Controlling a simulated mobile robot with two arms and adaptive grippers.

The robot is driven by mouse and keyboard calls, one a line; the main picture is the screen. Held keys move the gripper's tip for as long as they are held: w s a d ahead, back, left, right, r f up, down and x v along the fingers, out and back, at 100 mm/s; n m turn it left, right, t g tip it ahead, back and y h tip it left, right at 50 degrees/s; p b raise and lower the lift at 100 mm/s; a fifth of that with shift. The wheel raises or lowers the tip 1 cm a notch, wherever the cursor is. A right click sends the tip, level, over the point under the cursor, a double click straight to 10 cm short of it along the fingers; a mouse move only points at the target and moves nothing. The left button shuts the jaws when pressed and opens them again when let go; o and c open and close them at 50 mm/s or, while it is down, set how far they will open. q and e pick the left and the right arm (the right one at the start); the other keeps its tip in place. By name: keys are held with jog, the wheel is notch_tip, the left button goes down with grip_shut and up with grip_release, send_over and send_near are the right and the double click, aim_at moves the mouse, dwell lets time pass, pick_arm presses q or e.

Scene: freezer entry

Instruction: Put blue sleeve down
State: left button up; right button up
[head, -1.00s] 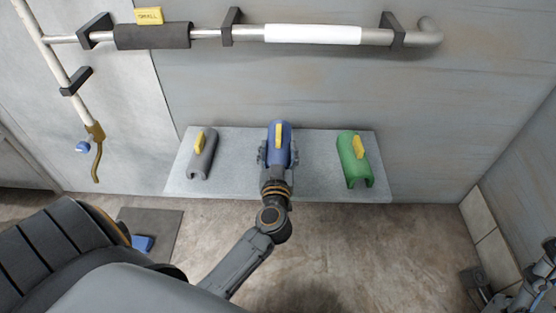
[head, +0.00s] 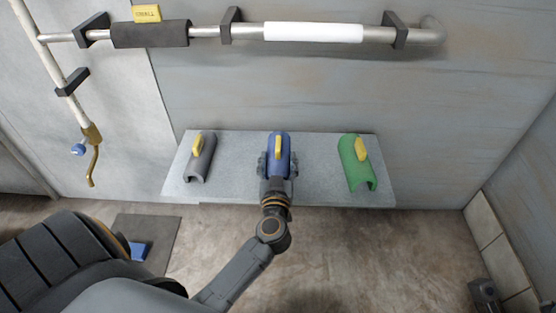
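The blue sleeve (head: 279,148) with a yellow handle is at the middle of the grey shelf (head: 320,180). My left gripper (head: 277,164) reaches in from the front, with one finger on each side of the sleeve, and is shut on it. The sleeve looks level with the shelf top, but its underside is hidden, so I cannot tell for sure whether it touches. A grey sleeve (head: 198,165) lies at the left of the shelf and a green sleeve (head: 352,165) at the right, both with yellow handles. My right gripper is not in view.
A pipe (head: 205,33) runs along the wall above, with a dark sleeve (head: 150,35), a white section (head: 313,32) and black brackets. A yellow tag (head: 147,13) sits above the dark sleeve. Bare shelf separates the three sleeves. A dark mat (head: 147,240) lies on the floor at left.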

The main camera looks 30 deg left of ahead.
pick_arm(q)
jog(key=o, duration=0.4)
jog(key=shift+r, duration=0.15)
